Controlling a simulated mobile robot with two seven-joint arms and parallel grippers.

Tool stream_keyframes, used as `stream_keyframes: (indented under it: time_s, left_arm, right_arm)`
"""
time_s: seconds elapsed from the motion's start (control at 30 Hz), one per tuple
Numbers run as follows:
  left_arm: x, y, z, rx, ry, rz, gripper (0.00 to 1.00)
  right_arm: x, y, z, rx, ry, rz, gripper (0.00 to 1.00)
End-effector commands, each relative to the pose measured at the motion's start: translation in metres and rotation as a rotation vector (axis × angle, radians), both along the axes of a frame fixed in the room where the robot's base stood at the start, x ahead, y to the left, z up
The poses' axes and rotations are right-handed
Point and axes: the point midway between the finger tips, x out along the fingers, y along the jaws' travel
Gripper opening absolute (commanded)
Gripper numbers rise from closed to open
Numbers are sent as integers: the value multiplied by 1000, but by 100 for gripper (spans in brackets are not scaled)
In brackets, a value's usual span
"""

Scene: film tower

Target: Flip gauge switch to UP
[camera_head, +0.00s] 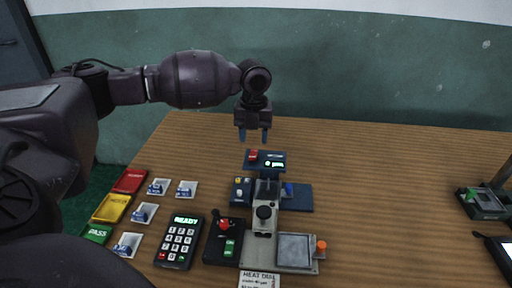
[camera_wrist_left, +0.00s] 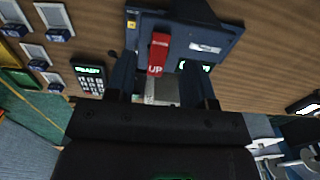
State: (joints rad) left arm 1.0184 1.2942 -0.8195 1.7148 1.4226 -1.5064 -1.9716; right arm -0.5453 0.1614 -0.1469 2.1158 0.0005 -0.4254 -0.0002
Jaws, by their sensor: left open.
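The gauge box (camera_head: 265,160) is a dark blue unit at the back of the central device, with a red switch (camera_head: 253,155) at its left and a lit green display (camera_head: 274,164). In the left wrist view the red switch (camera_wrist_left: 159,48) shows close up with the word UP in white at its lower end. I cannot tell its position for certain. My left gripper (camera_head: 253,137) is open and empty, fingers pointing down, just behind and above the box. In the left wrist view its fingers (camera_wrist_left: 166,85) stand either side of the switch's lower end, with no clear contact. My right gripper is not in view.
The grey device (camera_head: 265,213) with a black knob stands in front of the gauge box. A keypad (camera_head: 180,241) reading READY, small white trays (camera_head: 144,213) and red, yellow and green trays (camera_head: 112,207) lie left. Another device (camera_head: 484,202) stands far right. The table between is clear.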

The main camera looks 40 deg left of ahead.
Motion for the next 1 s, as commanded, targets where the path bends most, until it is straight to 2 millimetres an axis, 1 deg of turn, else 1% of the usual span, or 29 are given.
stream_keyframes:
  time_s: [0.03, 0.1, 0.2, 0.3, 0.43, 0.67, 0.7, 0.87, 1.0]
  left_arm:
    - [0, 0, -11, 0, 4, 0, 49]
    - [0, 0, -21, 0, 5, 0, 49]
    - [0, 0, -31, -1, 3, 0, 49]
    - [0, 0, -38, 0, 2, 0, 49]
    - [0, 0, -41, 0, 0, 0, 49]
    - [0, 0, -41, 0, -1, 0, 49]
    - [0, 0, -41, 0, -1, 0, 47]
    - [0, 0, -41, 0, -1, 0, 23]
    - [0, 0, -41, 0, -1, 0, 1]
  right_arm:
    - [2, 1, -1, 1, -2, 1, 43]
    - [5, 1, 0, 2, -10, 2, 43]
    - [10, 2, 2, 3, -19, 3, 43]
    - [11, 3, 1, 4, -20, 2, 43]
    - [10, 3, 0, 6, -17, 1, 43]
    - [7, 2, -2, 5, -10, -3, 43]
    - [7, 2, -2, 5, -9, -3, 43]
    - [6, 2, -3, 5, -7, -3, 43]
    - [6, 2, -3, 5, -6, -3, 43]
